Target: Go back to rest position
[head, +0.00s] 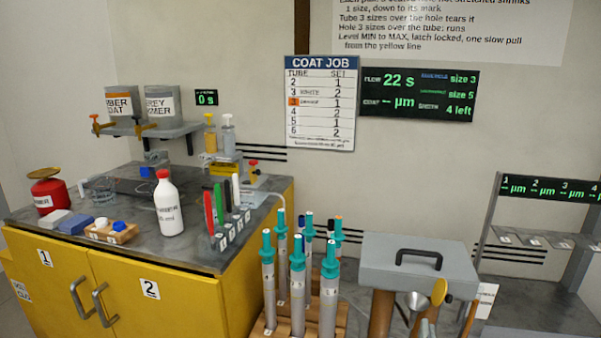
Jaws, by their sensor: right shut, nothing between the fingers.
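My right gripper is hard to make out in the head view. Its fingertips do not stand out from the tools and posts at the bottom edge, and I see no object held in it. My left gripper is not in view. Several grey tubes with teal caps (298,262) stand upright in a wooden rack (340,322) at the bottom centre. A white bottle with a red cap (168,205) stands on the yellow bench at the left.
The yellow bench (200,300) carries several pens (218,203), a red can (50,192) and a wooden block with white and blue caps (112,233). A grey lidded box (418,265) stands right of the tubes. A metal rack (490,215) is at the far right.

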